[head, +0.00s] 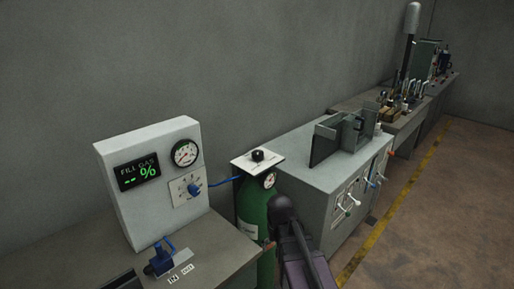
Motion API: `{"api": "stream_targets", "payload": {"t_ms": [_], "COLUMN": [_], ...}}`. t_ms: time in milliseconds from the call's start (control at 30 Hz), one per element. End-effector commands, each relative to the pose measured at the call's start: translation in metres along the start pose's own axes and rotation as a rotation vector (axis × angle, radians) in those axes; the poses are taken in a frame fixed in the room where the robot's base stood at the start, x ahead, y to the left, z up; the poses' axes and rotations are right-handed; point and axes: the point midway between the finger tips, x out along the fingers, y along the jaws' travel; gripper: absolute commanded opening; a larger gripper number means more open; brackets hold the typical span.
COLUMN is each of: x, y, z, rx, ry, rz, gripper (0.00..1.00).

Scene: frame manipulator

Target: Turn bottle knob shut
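The green gas bottle (251,207) stands between the bench with the white gauge box and the grey cabinet. Its black knob (257,155) sits on top, in the middle of a white plate with small print that is too small to read. I cannot tell from this view how far the knob is turned. A small round gauge (269,180) is on the bottle's neck. A dark part of my arm rises in front of the bottle and hides some of its right side. My gripper cannot be made out in this view.
A white box (118,160) with a "FILL GAS" display and a dial stands on the left bench. A blue hose (222,182) runs from it to the bottle. A grey cabinet (300,160) with handled valves stands right of the bottle. Open floor lies further right.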

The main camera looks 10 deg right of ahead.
Motion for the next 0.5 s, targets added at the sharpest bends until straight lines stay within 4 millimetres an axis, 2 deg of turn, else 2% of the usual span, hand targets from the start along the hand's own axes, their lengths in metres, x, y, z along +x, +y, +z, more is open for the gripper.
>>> {"api": "stream_targets", "payload": {"t_ms": [33,500], "x": [-0.020,-0.113], "y": [-0.003,-0.019], "z": [-0.021,-0.148], "rx": [0.025,0.288], "ry": [0.000,0.000], "rz": [0.000,0.000], "gripper": [1.00,1.00]}}
